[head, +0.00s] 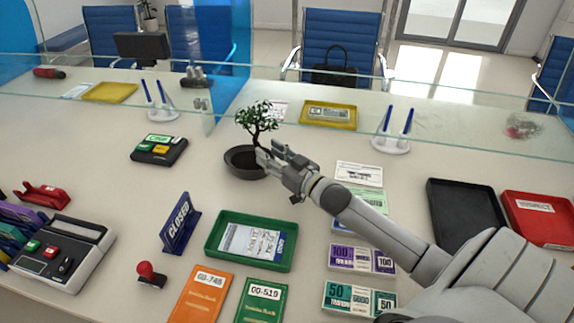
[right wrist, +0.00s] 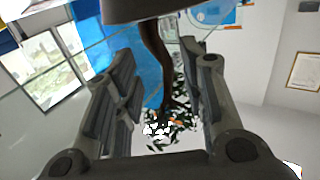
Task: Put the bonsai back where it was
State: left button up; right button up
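The bonsai (head: 258,122) has a dark brown trunk, small green leaves and a round dark pot (head: 240,162). It stands upright on the counter, just behind the green tray. My right gripper (head: 272,157) reaches in from the right, at the pot's right edge and low on the trunk. In the right wrist view the bonsai appears upside down, its trunk (right wrist: 155,60) between the two fingers of the gripper (right wrist: 158,95). Gaps show on both sides of the trunk, so the fingers are open. The gripper hides part of the pot's right side. My left gripper is not in view.
A green tray (head: 212,256) with papers and a CLOSED sign (head: 181,224) stand in front. A glass screen (head: 330,95) and pen stand (head: 391,143) are behind. Banknote bundles (head: 362,258) lie under my right arm.

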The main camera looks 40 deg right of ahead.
jog(key=s, duration=0.5)
jog(key=shift+s+d, duration=0.3)
jog(key=shift+d, duration=0.1)
jog(key=shift+s+d, duration=0.1)
jog(key=shift+s, duration=0.35)
jog(key=shift+r, duration=0.15)
